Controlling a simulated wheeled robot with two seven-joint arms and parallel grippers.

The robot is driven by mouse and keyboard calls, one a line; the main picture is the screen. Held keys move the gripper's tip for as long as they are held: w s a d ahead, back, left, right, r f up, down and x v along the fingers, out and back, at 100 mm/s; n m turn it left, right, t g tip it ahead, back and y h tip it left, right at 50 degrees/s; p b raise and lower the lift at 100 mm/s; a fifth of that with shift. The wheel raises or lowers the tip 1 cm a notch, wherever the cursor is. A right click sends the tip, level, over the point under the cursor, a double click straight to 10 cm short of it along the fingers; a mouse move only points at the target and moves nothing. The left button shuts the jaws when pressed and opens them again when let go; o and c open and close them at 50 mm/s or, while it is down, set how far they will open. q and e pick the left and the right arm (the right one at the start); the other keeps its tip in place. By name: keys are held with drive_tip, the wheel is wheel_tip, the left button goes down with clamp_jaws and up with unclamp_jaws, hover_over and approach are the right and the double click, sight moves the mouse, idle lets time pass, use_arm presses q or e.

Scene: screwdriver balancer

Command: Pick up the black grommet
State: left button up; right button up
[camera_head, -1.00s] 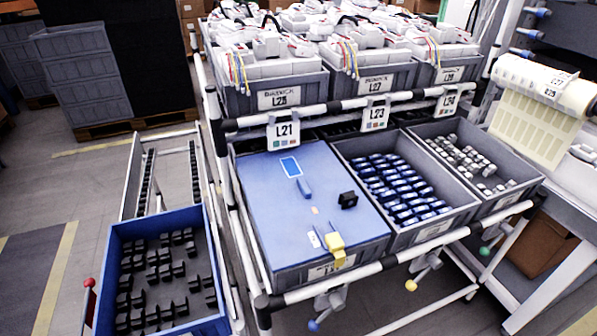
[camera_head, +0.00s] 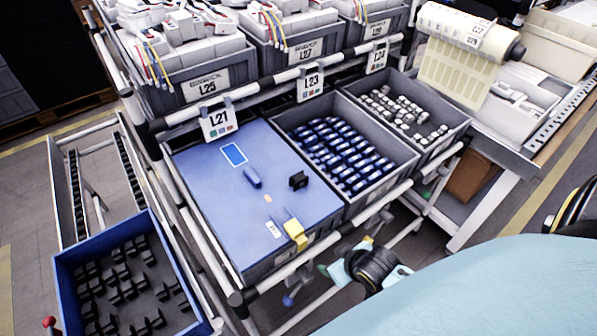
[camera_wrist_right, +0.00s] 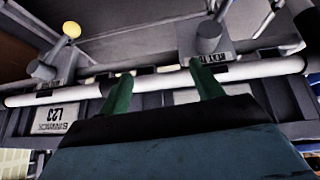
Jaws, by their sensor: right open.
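A small black block, which looks like the black grommet (camera_head: 298,180), lies on the blue board (camera_head: 205,200) in the head view, toward its right edge. My right gripper (camera_head: 346,257) is low in front of the rack, right of the yellow piece and apart from the grommet. The grommet does not show there. My left gripper is not in view.
A blue elongated piece (camera_head: 252,177) and a yellow piece (camera_head: 296,233) are on the board. White rack rails (camera_head: 360,217) run along the front. A bin of blue parts (camera_head: 405,168) stands to the right. A blue crate (camera_head: 66,290) holds several black parts at lower left.

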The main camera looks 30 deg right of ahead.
drive_tip(key=w+r, duration=0.1)
drive_tip(key=r, duration=0.2)
drive_tip(key=w+r+t+p, duration=0.1)
drive_tip(key=r, duration=0.3)
drive_tip(key=w+r+t, duration=0.1)
drive_tip(key=r, duration=0.3)
drive_tip(key=shift+r, duration=0.25)
drive_tip(key=t+y+p, duration=0.1)
drive_tip(key=t, duration=0.2)
approach(300, 178)
drive_tip(key=x, duration=0.2)
drive_tip(key=b+x, duration=0.1)
drive_tip(key=x, duration=0.1)
drive_tip(key=shift+w+d+r, duration=0.2)
drive_tip(key=shift+w+d, duration=0.05)
drive_tip(key=shift+w, duration=0.1)
drive_tip(key=shift+a+f+b+x, duration=0.15)
drive_tip(key=shift+b+x, duration=0.15)
drive_tip(key=shift+x, duration=1.3)
drive_tip(key=shift+a+f+b+x, duration=0.15)
drive_tip(key=shift+b+x, duration=0.1)
drive_tip(key=shift+x, duration=1.35)
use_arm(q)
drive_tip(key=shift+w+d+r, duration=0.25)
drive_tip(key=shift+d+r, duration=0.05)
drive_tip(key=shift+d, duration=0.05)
use_arm(e)
drive_tip(key=shift+s, duration=0.15)
drive_tip(key=c, duration=1)
